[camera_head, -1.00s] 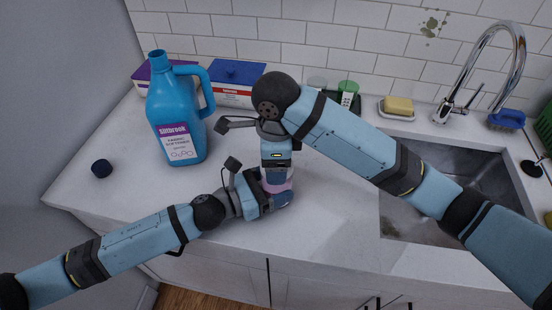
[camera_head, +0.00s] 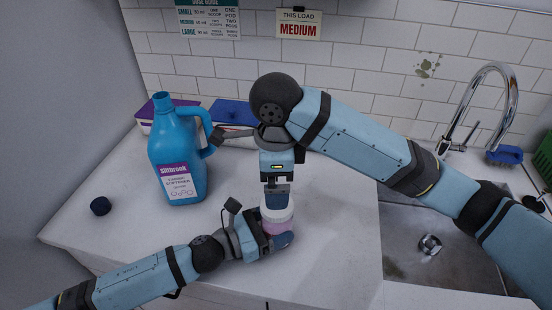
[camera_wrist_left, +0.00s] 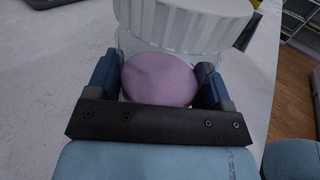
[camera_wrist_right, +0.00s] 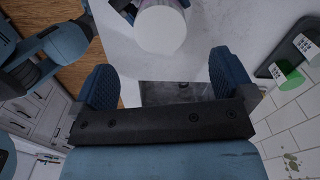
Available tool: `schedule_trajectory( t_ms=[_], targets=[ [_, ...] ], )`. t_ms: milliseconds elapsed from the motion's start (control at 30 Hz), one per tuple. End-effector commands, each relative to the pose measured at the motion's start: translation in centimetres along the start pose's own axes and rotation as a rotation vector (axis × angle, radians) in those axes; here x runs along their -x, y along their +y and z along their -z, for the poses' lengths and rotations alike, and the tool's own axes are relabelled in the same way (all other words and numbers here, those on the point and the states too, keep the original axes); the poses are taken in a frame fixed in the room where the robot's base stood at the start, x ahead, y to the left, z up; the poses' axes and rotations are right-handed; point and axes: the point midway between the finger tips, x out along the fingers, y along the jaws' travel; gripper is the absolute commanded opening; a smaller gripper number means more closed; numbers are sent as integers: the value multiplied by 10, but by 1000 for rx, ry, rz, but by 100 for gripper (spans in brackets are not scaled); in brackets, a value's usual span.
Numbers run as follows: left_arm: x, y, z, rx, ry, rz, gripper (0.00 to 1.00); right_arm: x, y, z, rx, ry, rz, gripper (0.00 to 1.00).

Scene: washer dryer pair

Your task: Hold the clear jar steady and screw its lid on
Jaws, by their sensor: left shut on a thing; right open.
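The clear jar (camera_head: 275,228) with a pink label or contents stands on the counter; its pink part (camera_wrist_left: 160,80) shows in the left wrist view. A white ribbed lid (camera_head: 277,211) sits on the jar's top, roughly level; I cannot tell how tightly it is on. The lid also shows in the left wrist view (camera_wrist_left: 185,25) and the right wrist view (camera_wrist_right: 160,30). My left gripper (camera_head: 270,236) is shut around the jar's body, below the lid. My right gripper (camera_head: 277,188) is open, pointing down just above the lid, with nothing between its fingers (camera_wrist_right: 165,72).
A blue softener bottle (camera_head: 178,160) stands left of the jar, with boxes (camera_head: 232,112) behind it. The sink (camera_head: 440,265) and faucet (camera_head: 500,85) are at the right.

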Motion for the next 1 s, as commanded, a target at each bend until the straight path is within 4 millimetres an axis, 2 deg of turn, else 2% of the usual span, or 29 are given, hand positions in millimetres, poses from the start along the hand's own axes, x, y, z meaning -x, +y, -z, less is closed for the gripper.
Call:
schedule_trajectory(
  t_ms=[100, 300, 667, 700, 767, 800, 1000],
  targets=[
    [0, 0, 1, 0, 2, 0, 8, 23, -1, 0, -1, 1, 5, 100],
    [0, 0, 1, 0, 2, 0, 8, 44, 0, 0, -1, 0, 2, 100],
    [0, 0, 1, 0, 2, 0, 8, 48, 0, 0, 0, 0, -1, 100],
    [0, 0, 1, 0, 2, 0, 83, 48, 0, 0, 0, 0, -1, 100],
    [0, 0, 1, 0, 2, 0, 97, 48, 0, 0, 0, 0, -1, 100],
    [0, 0, 1, 0, 1, 0, 100, 48, 0, 0, 0, 0, -1, 100],
    [1, 0, 1, 0, 1, 0, 100, 47, 0, 0, 0, 0, -1, 100]
  ],
)
